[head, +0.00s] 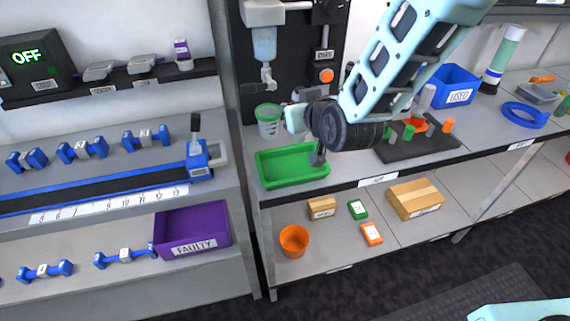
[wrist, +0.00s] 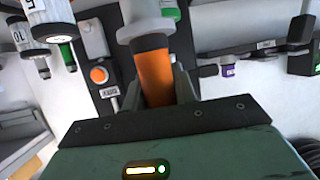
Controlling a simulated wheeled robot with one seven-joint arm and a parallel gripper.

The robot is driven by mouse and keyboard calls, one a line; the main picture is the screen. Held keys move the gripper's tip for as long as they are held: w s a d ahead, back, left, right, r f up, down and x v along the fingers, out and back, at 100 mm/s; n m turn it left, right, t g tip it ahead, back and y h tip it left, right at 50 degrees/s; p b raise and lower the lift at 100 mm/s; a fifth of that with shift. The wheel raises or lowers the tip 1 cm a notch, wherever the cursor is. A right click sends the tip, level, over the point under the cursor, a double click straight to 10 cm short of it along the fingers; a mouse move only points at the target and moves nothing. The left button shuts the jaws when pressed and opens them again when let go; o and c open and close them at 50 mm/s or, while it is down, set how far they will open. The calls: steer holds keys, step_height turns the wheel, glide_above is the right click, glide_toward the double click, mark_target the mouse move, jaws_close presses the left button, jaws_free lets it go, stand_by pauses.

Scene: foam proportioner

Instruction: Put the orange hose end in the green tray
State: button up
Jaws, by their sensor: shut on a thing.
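The orange hose end (wrist: 155,75) is between the fingers of my gripper (wrist: 157,90) in the wrist view. A dark collar and a pale grey body continue from it. In the head view my dark wrist hides most of the gripper and the orange piece. The green tray (head: 262,173) lies on the middle shelf of the centre rack. My wrist is above and right of it in the picture. The tray looks empty where it shows. It cannot be made out in the wrist view.
A clear cup with a green rim (head: 269,121) stands behind the tray. A dispenser (head: 265,45) and an orange button (head: 326,76) are on the back panel. A dark mat with green and orange parts (head: 430,148) lies to the right. A blue bin (head: 455,90) is farther right.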

steer(key=shift+a+f+p, duration=0.25)
steer(key=shift+f, duration=1.3)
steer(key=shift+a+f+p, duration=0.2)
steer(key=shift+a+f, duration=0.05)
steer(key=shift+f, duration=1.3)
steer(key=shift+a+f+p, duration=0.25)
steer(key=shift+f, duration=1.3)
steer(key=shift+f, duration=0.2)
steer(key=o, duration=1.1)
steer(key=shift+c, duration=0.2)
steer(key=shift+r, duration=0.1)
steer(key=shift+r, duration=0.1)
